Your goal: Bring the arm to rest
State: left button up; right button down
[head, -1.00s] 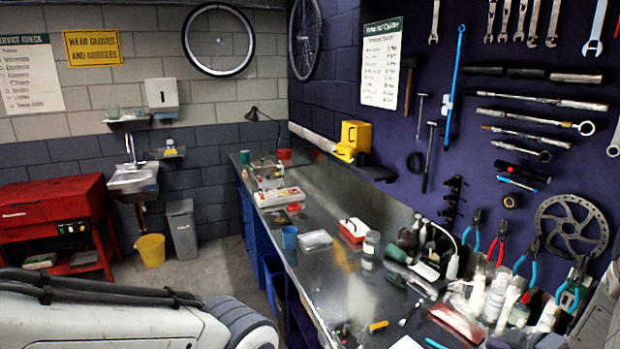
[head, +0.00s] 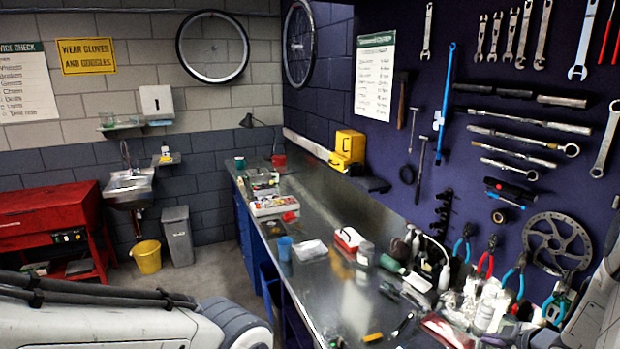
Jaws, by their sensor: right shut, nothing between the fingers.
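My right arm (head: 600,305) comes in at the lower right edge, beside the tool wall. Its gripper (head: 535,337) shows only in small part at the bottom edge, low over the near end of the bench; it is shut and empty. A pale link of my left arm (head: 110,325) with dark hoses fills the lower left corner. The left gripper is out of the picture.
The steel bench (head: 335,285) runs away from me. Bottles (head: 490,305), a red-and-white box (head: 348,239) and a blue cup (head: 284,248) stand on it. Pliers (head: 487,257) and a brake disc (head: 557,243) hang at right. A yellow bucket (head: 147,257) stands on the floor.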

dwell(0.4)
jog(key=shift+w+a, duration=0.25)
jog(key=shift+a, duration=0.05)
jog(key=s+a+r+m+g+h+b, duration=0.2)
jog(key=a+b, duration=0.6)
jog(key=a, duration=1.5)
jog(key=s+a+g+b, duration=0.1)
jog(key=s+a+g, duration=0.1)
jog(key=s+a, duration=0.3)
jog(key=s+a+f+g+y+b, duration=0.1)
jog(key=s+a, duration=0.4)
jog(key=s, duration=0.6)
jog(key=s+a+g+y+b, duration=0.1)
jog(key=s+a+g, duration=0.3)
jog(key=s, duration=0.5)
jog(key=shift+a+f+m+b, duration=0.3)
jog(key=shift+a+f+b, duration=0.1)
jog(key=shift+b, duration=0.45)
